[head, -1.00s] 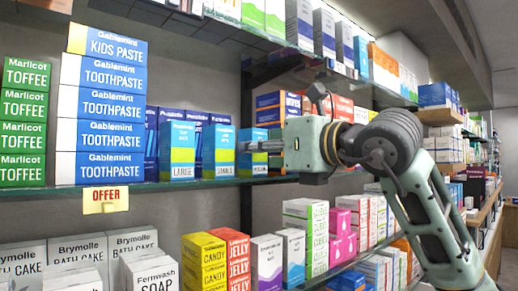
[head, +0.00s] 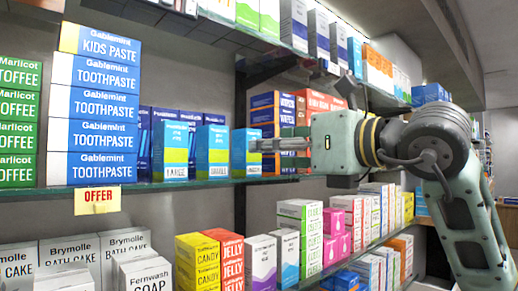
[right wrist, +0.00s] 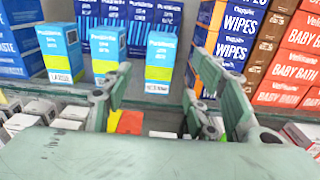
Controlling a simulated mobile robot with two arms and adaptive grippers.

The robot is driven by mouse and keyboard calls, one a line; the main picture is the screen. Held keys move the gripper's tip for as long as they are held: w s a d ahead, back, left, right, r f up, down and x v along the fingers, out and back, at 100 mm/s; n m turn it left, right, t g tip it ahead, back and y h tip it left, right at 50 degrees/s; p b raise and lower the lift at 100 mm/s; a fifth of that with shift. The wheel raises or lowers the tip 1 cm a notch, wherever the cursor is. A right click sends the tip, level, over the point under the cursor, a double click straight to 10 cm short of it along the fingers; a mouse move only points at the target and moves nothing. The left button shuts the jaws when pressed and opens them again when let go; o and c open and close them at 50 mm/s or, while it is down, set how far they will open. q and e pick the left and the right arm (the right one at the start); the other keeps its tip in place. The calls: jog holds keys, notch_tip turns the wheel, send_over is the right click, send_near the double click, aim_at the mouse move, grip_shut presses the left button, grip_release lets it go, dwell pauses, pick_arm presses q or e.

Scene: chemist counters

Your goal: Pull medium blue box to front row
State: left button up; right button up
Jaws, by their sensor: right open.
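Three light blue and green boxes stand upright along the front of the middle shelf. The left one is labelled LARGE (head: 174,150) and the middle one seems to read SMALL (head: 212,152). The right one, apparently the medium blue box (head: 243,153), has an unreadable label here. In the right wrist view this box (right wrist: 165,62) stands ahead, between the spread fingers. My right gripper (head: 262,146) points at it from the right; in the right wrist view the gripper (right wrist: 160,82) is open and empty. Contact with the box cannot be told. My left gripper is not in view.
Dark blue boxes (right wrist: 150,12) stand behind the light blue ones. Orange and blue WIPES boxes (right wrist: 228,38) are at the right. Toothpaste boxes (head: 95,107) are stacked left. A glass shelf with boxes is above, and crowded rows are below.

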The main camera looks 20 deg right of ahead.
jog(key=v, duration=0.6)
dwell(0.4)
